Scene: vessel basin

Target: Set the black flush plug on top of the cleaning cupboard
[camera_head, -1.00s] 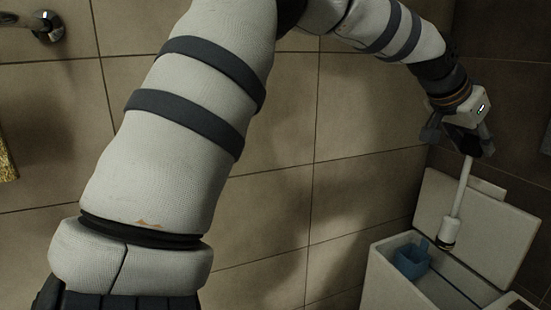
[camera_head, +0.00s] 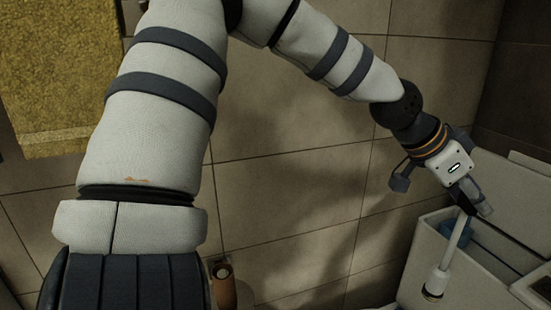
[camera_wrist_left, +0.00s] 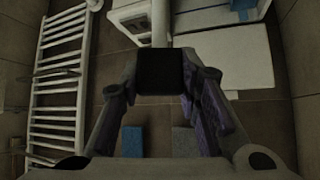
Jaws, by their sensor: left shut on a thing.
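My left gripper (camera_head: 472,200) is shut on the flush plug, whose white stem (camera_head: 452,243) slants down to a pale cylindrical end with a dark rim. In the left wrist view the plug's black block (camera_wrist_left: 160,72) sits between the fingers of my left gripper (camera_wrist_left: 162,88), and the white stem extends away from it. The plug hangs in front of the open white tank (camera_head: 415,262) and looks clear of it, though its exact depth is hard to tell. I cannot identify the cleaning cupboard for certain in these views. My right gripper is not in view.
The tank's raised lid (camera_head: 515,205) leans at the right by the tiled wall. A blue object (camera_head: 458,232) is inside the tank. A yellow towel (camera_head: 60,75) hangs at upper left. The left wrist view shows a white towel rail (camera_wrist_left: 58,85) and a blue item (camera_wrist_left: 132,140) below.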

